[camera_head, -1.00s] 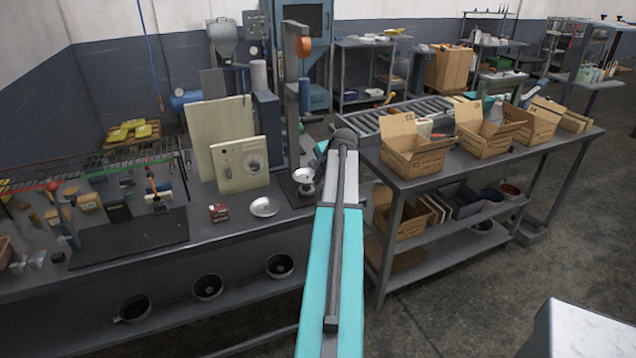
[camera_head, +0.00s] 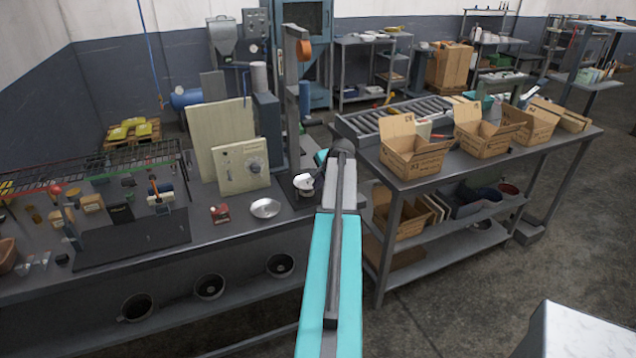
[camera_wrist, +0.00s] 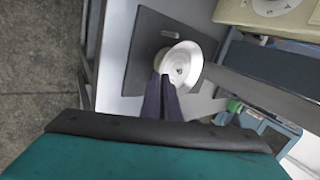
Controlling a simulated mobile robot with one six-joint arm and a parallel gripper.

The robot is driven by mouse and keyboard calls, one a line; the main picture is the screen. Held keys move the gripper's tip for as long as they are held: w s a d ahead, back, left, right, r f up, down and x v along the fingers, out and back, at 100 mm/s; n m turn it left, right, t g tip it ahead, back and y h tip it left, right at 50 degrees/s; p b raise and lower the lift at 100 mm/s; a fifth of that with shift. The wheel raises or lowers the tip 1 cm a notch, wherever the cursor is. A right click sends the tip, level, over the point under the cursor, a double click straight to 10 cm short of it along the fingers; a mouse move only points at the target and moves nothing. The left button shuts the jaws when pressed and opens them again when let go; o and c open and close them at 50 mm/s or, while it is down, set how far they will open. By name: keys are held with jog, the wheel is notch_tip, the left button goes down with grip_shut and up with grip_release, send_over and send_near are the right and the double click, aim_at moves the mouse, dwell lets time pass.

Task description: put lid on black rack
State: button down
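A shiny, pale, round lid-like piece (camera_head: 304,182) is over a dark square plate on the bench, left of my arm; it also shows in the wrist view (camera_wrist: 184,62). In the wrist view, my gripper (camera_wrist: 164,80) has its two dark fingers close together at the near rim of this piece. I cannot tell whether they grip it. In the head view my fingers are mostly hidden by my arm. A flat silver round dish or lid (camera_head: 265,208) lies on the bench farther left. A dark wire rack (camera_head: 95,165) stands at the bench's left end.
A cream panel with a dial (camera_head: 242,167) stands behind the silver dish. A small red item (camera_head: 220,213) and a dark board (camera_head: 130,238) lie left of it. Open cardboard boxes (camera_head: 412,152) stand on the right table. Several dark round pans (camera_head: 209,287) sit on the lower shelf.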

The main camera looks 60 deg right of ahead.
jog(key=shift+f, duration=0.15)
jog(key=c, duration=2)
grip_release()
jog(key=shift+f, duration=0.15)
jog(key=shift+b+v, duration=2.6)
jog(key=shift+v, duration=4.35)
jog(key=shift+o, duration=0.3)
jog(key=shift+d, duration=0.1)
